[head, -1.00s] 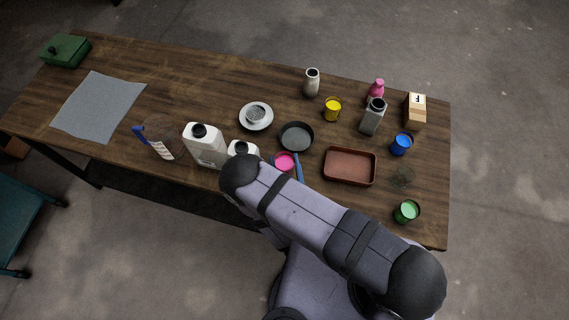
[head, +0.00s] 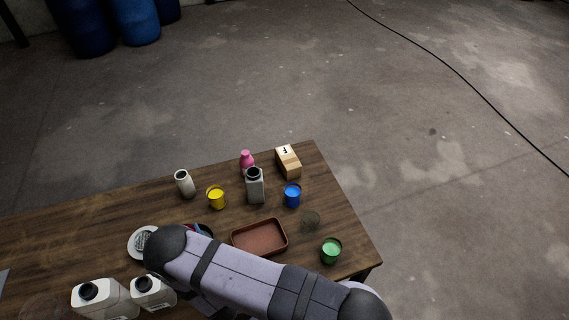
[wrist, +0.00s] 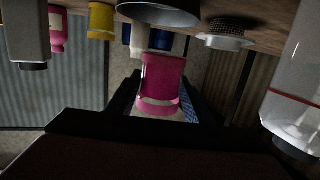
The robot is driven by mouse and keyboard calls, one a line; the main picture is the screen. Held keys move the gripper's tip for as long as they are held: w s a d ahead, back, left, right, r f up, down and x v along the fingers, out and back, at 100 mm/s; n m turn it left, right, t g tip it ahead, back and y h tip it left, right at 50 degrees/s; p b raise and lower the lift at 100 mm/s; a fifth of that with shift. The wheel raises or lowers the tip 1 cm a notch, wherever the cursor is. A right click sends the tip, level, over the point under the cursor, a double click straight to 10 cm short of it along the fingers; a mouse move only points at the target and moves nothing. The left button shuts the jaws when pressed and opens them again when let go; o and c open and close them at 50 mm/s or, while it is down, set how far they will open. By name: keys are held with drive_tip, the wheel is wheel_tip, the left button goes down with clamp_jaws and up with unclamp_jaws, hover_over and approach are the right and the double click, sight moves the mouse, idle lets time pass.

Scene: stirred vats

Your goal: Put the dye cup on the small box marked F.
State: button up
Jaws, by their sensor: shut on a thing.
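In the wrist view my gripper (wrist: 159,98) is shut on a pink dye cup (wrist: 162,73), which sits between the two dark fingers. In the head view my arm hides this cup. The small box marked F (head: 288,161) is tan with a white marked top. It stands at the far right corner of the table, well to the right of my gripper and farther back. No box shows in the wrist view. Other cups stand on the table: yellow (head: 216,198), blue (head: 292,196) and green (head: 331,251).
A grey bottle (head: 255,187) and a pink bottle (head: 247,163) stand left of the box. White jugs (head: 104,299) stand at the lower left. The pan (wrist: 160,14) shows in the wrist view.

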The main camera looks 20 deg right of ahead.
drive_tip(key=w+d+r+h+b, duration=0.1)
drive_tip(key=w+d+b, duration=0.1)
drive_tip(key=w, duration=0.4)
drive_tip(key=w+d+r+b, duration=0.1)
drive_tip(key=w+d, duration=0.2)
drive_tip(key=w, duration=0.3)
wheel_tip(320, 180, up, 7)
drive_tip(key=m+h+b, duration=0.2)
drive_tip(key=b, duration=0.9)
hover_over(288, 157)
drive_tip(key=shift+t, duration=0.3)
drive_tip(key=shift+w+f+p, duration=0.1)
drive_tip(key=shift+f+p, duration=0.9)
drive_tip(key=shift+f, duration=4.15)
drive_tip(key=shift+f, duration=0.2)
drive_tip(key=o, duration=1.1)
drive_tip(key=shift+o, duration=0.2)
